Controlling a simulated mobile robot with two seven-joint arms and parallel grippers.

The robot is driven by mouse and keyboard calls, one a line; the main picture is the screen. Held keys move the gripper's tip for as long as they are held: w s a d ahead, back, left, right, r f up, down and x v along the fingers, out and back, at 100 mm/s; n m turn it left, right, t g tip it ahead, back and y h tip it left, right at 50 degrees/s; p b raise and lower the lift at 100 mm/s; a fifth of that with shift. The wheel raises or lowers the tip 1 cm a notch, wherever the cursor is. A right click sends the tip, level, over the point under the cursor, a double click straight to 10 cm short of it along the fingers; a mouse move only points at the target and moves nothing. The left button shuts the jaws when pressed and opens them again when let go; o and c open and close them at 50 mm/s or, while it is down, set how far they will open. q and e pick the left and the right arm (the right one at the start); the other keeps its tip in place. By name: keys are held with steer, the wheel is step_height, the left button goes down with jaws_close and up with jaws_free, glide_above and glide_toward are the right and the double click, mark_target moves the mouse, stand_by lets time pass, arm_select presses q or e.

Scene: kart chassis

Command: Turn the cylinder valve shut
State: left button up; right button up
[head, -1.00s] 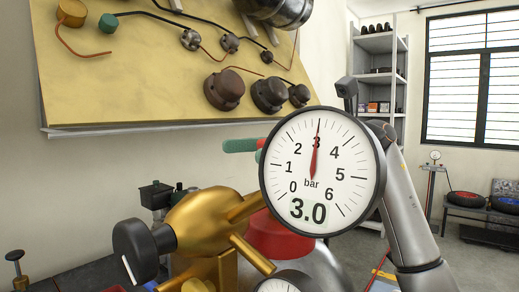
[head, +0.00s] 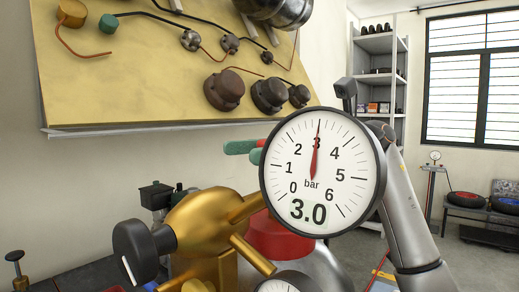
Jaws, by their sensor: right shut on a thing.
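A green bar-like part (head: 242,147), which looks like the cylinder valve's handle, sticks out left from behind the large gauge. A second green piece (head: 258,156) shows just below it. My right arm comes in from the right behind the gauge. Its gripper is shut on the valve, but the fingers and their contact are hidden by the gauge. The large round gauge (head: 350,175) reads 3.0 bar, its red needle pointing at 3. A brass regulator (head: 205,222) with a black knob (head: 137,252) stands at lower left. My left gripper is not in view.
A red rounded part (head: 280,240) sits behind the gauge, and a second gauge (head: 285,283) is cut off at the bottom. A yellow board (head: 150,75) with mounted parts hangs above. Shelves (head: 380,70) stand behind. Open floor (head: 470,265) lies at right.

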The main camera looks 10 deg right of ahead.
steer(key=shift+w+f+m+t+b, duration=0.15)
steer(key=shift+f+m+t+b, duration=0.1)
steer(key=shift+m+t+b, duration=0.6)
steer(key=shift+w+m+t+y, duration=0.15)
steer(key=shift+m+t+y, duration=0.2)
steer(key=shift+t, duration=0.6)
steer(key=t, duration=0.1)
steer(key=m+t+b, duration=0.1)
steer(key=shift+w+r+m+t, duration=0.15)
steer(key=shift+w+m+t, duration=0.05)
steer(key=shift+m+t, duration=0.1)
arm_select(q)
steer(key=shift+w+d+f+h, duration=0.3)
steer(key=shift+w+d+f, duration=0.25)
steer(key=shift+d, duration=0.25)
arm_select(e)
steer(key=shift+w+r+t, duration=0.1)
steer(key=shift+t, duration=0.2)
steer(key=o, duration=1.2)
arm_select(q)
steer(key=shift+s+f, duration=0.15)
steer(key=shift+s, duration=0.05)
arm_select(e)
steer(key=shift+o, duration=0.2)
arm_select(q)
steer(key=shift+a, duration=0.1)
